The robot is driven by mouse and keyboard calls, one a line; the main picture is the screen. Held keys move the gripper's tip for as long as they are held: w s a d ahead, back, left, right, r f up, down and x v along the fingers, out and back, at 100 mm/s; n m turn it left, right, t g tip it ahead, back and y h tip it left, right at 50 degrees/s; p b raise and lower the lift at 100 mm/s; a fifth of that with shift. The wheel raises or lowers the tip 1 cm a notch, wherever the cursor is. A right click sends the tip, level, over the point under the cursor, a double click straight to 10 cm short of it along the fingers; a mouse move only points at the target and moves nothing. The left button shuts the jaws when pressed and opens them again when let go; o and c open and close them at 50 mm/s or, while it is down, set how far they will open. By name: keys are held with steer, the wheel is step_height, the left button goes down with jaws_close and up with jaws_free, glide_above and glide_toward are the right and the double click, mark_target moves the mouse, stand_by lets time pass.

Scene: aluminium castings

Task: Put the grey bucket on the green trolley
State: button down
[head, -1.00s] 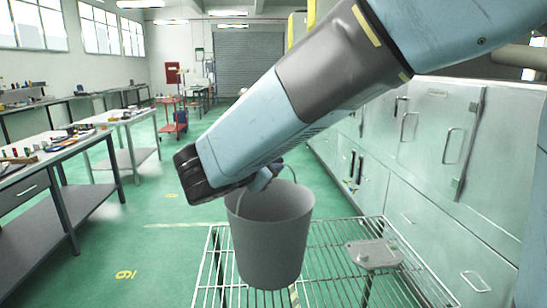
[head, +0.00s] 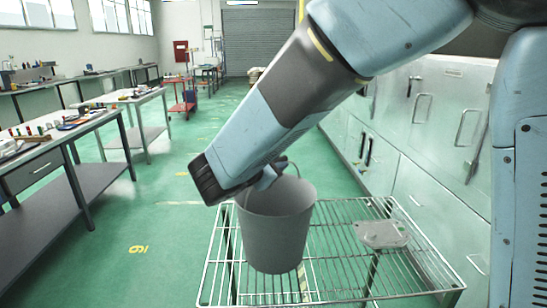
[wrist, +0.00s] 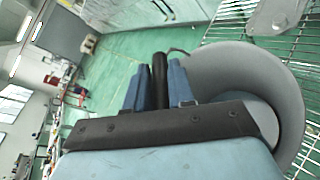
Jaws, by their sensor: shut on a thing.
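The grey bucket (head: 275,228) hangs upright, its thin handle raised, in front of or over a wire rack in the head view. My gripper (head: 268,178) is shut on the handle at the bucket's top. In the wrist view the gripper's fingers (wrist: 160,82) are close together, with the bucket (wrist: 225,70) to their right. The fingertips are partly hidden by the arm in the head view. I cannot tell whether the bucket's base touches the rack. No green trolley is recognisable in these views.
The wire rack (head: 340,265) stands below, with a grey metal casting (head: 382,234) on its right part. Pale cabinets (head: 430,150) line the right side. Workbenches (head: 60,140) with tools stand at left. A red trolley (head: 182,97) is far back. Green floor is clear at centre left.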

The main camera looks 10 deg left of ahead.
steer(key=c, duration=1)
jaws_free()
steer(key=shift+o, duration=0.2)
steer(key=shift+s, duration=0.1)
steer(key=v, duration=1.2)
